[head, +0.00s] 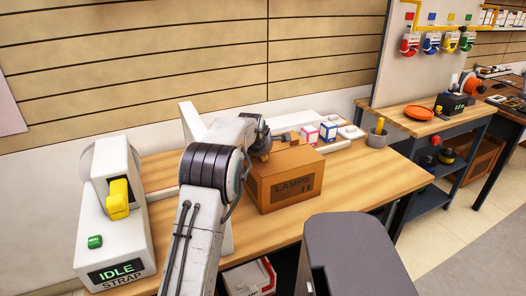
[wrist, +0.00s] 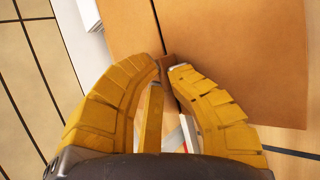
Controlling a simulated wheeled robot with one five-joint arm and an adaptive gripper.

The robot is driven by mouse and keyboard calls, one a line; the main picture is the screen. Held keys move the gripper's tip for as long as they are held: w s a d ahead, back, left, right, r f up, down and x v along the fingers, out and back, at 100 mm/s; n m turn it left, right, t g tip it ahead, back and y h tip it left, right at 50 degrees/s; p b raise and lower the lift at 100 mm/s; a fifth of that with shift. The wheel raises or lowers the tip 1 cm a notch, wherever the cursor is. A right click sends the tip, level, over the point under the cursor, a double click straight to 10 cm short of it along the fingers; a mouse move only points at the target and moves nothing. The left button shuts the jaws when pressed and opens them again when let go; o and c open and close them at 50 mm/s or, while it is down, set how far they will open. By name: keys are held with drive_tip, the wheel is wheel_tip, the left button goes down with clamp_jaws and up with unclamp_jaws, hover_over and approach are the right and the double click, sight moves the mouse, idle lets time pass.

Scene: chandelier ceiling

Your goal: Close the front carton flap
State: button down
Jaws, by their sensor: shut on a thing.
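The brown carton marked LAMPS (head: 293,188) stands on the wooden workbench, with its printed side toward the head camera. Its top panel (head: 290,160) looks flat in the head view, partly behind my arm. In the wrist view, cardboard panels (wrist: 235,50) fill the upper right, split by a dark seam. My gripper (wrist: 167,68) has its yellow fingers closed on a small brown tab (wrist: 167,61) at that seam. In the head view my gripper is at the carton's top, mostly hidden behind my arm. I cannot tell which flap the tab belongs to.
Small boxes (head: 327,131) stand behind the carton. A grey cup (head: 377,140) is to their right. The white strap machine (head: 115,220) stands at the left. A dark grey surface (head: 355,255) is in front. Bare bench (head: 375,178) lies right of the carton.

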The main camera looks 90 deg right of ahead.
drive_tip(key=shift+w+f, duration=0.35)
drive_tip(key=shift+f, duration=0.05)
drive_tip(key=c, duration=1.2)
unclamp_jaws()
drive_tip(key=shift+f, duration=0.2)
drive_tip(key=shift+a, duration=0.1)
drive_tip(key=v, duration=1.2)
drive_tip(key=shift+s+r, duration=0.15)
drive_tip(key=shift+r, duration=0.5)
